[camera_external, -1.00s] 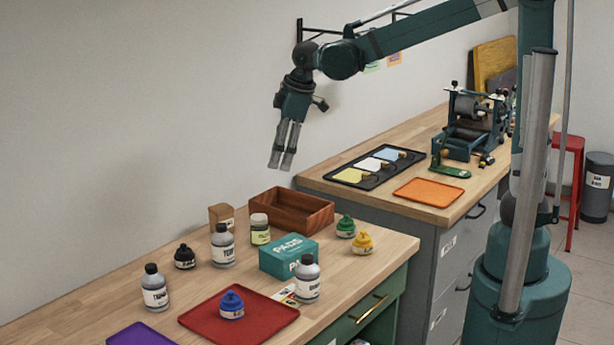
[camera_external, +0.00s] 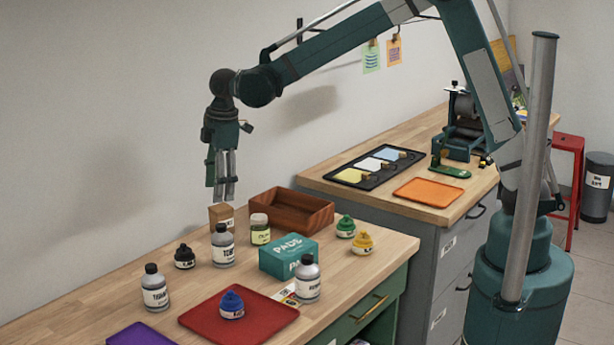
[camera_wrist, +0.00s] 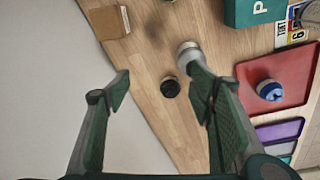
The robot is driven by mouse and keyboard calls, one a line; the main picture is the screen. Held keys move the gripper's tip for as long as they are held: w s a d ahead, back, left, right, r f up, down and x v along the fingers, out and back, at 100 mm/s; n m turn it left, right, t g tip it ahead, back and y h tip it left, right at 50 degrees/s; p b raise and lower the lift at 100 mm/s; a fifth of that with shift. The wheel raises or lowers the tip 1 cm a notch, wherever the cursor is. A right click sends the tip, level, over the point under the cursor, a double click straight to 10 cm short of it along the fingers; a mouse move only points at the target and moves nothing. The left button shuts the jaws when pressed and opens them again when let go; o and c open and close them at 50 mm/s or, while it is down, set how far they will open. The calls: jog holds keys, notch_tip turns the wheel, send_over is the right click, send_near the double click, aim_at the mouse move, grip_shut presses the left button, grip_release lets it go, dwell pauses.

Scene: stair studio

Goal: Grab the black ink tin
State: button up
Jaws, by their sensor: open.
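The black ink tin (camera_external: 184,257) stands upright on the wooden bench, left of a grey bottle with a black cap. In the wrist view the tin (camera_wrist: 170,87) shows from above as a small dark round shape, between and beyond my fingers. My gripper (camera_external: 225,198) hangs pointing down in the air, above and to the right of the tin, over the back of the bench. In the wrist view my gripper (camera_wrist: 163,82) is open with its fingers wide apart and nothing between them. It does not touch the tin.
Grey bottles stand close by (camera_external: 223,247), (camera_external: 155,288). A cardboard box (camera_external: 221,215), a wooden tray (camera_external: 290,212) and a teal pads box (camera_external: 289,257) are to the right. A red tray (camera_external: 265,322) holds a blue tin (camera_external: 231,305). Bare bench lies left of the black tin.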

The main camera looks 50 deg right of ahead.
aim_at(185, 248)
jog(key=w+a+f+n, duration=0.1)
jog(key=a+f, duration=0.2)
jog(key=w+a+f+n+p, duration=0.1)
jog(key=a+f, duration=0.2)
jog(key=a, duration=0.1)
jog(key=w+a+f+n+g+p, duration=0.1)
jog(key=a+f, duration=0.2)
jog(key=shift+w+a+f+h, duration=0.1)
jog(key=shift+w+a+h, duration=0.2)
jog(key=shift+a, duration=0.1)
jog(key=shift+a+f, duration=0.55)
jog(key=shift+f, duration=1.3)
jog(key=shift+s+f, duration=0.2)
jog(key=shift+f, duration=2.4)
